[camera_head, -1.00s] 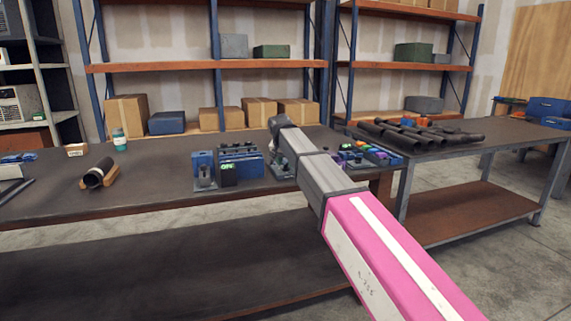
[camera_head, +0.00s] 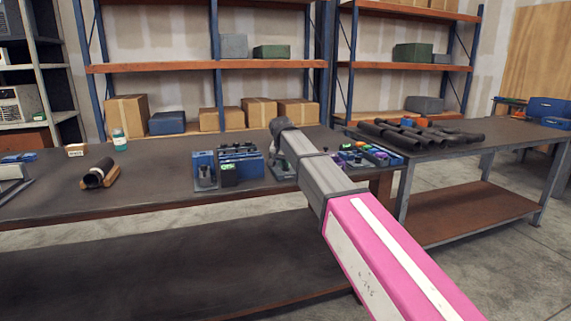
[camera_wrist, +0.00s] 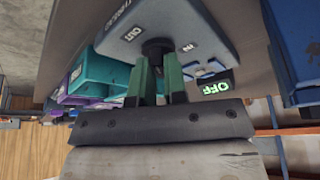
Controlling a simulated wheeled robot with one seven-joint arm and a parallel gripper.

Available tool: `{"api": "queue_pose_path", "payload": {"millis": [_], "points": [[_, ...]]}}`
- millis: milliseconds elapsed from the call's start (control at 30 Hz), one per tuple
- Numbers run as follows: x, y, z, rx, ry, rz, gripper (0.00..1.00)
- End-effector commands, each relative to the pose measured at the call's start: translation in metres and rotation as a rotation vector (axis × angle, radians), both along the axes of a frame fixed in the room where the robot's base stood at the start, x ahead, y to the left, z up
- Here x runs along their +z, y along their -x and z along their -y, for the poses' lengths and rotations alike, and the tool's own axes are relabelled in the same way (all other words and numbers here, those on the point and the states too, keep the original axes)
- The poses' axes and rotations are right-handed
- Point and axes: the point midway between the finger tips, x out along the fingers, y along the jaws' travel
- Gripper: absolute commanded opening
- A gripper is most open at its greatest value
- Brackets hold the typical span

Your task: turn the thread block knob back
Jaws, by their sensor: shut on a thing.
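The thread block (camera_wrist: 205,25) is a grey block at the top of the wrist view, with "IN" and "OUT" lettering and part of a "THREAD" label. Its dark round knob (camera_wrist: 156,47) sits between the two labels. My gripper (camera_wrist: 158,62) has its two green fingers shut on the knob from both sides. In the head view the block (camera_head: 283,170) is a small grey shape on the bench, mostly hidden behind my arm, and the gripper and knob cannot be made out there.
A display reading "OFF" (camera_wrist: 217,90) is beside the block. Blue units (camera_head: 240,162) stand left of my arm on the bench (camera_head: 150,190). Teal and purple bins (camera_wrist: 95,72) are close by. A dark pipe on a wooden cradle (camera_head: 99,174) lies farther left.

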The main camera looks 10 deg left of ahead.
Motion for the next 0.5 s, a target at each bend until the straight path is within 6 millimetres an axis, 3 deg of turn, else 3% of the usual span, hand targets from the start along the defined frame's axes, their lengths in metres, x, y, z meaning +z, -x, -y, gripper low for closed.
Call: {"api": "queue_pose_path", "payload": {"millis": [500], "points": [[-0.0018, -0.0005, 0.0023, 0.361, -0.001, -0.001, 0.0]]}}
